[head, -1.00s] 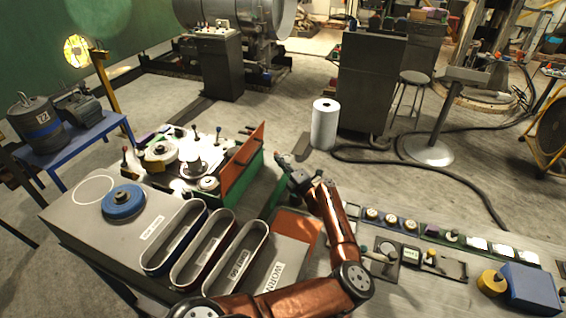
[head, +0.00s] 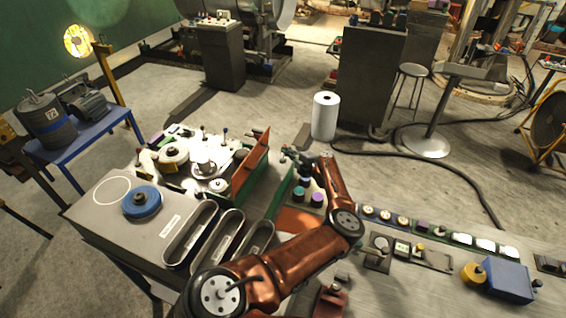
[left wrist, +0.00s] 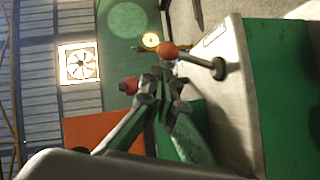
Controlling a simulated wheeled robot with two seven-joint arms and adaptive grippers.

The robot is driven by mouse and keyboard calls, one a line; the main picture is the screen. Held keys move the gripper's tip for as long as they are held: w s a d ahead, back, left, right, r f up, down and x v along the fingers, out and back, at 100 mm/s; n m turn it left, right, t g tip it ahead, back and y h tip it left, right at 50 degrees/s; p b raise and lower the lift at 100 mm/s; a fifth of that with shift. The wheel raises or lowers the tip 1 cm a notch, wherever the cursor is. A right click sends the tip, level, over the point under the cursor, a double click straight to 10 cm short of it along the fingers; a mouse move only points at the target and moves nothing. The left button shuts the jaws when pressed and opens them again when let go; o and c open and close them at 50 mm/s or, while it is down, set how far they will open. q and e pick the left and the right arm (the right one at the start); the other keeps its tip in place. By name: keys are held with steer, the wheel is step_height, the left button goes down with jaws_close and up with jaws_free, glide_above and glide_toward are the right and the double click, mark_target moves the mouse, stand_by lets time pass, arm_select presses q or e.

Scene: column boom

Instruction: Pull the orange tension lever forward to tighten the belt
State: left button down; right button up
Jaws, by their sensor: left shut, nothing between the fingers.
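In the left wrist view an orange ball-ended lever (left wrist: 168,50) stands out on a thin rod from a pale panel with a green side. A second orange-red knob (left wrist: 128,86) shows left of my fingers; I cannot tell which knob is the tension lever. My left gripper (left wrist: 163,82) is shut and empty, its tips close to the ball but not around it; whether they touch is unclear. In the head view the left gripper (head: 288,154) is to the right of the green machine's orange panel (head: 250,165). The lever is not clear there. My right gripper is not in view.
The green-sided machine carries wheels, reels (head: 174,154) and small knobbed levers. Oval trays (head: 190,234) lie in front of it. A white roll (head: 324,115) stands on open floor behind.

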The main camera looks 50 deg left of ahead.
arm_select(q)
steer(key=shift+w+a+b, duration=0.25)
steer(key=shift+w+b, duration=0.1)
steer(key=shift+w, duration=0.25)
steer(key=shift+w+a+b, duration=0.2)
steer(key=shift+w+b, duration=0.15)
steer(key=shift+w, duration=0.2)
steer(key=shift+r, duration=0.1)
steer(key=shift+d+r+p, duration=0.15)
steer(key=shift+p, duration=0.25)
steer(key=s+d+r+p, duration=0.2)
steer(key=d+r+p, duration=0.2)
steer(key=d, duration=0.7)
steer(key=shift+s+r, duration=0.15)
steer(key=shift+r, duration=0.6)
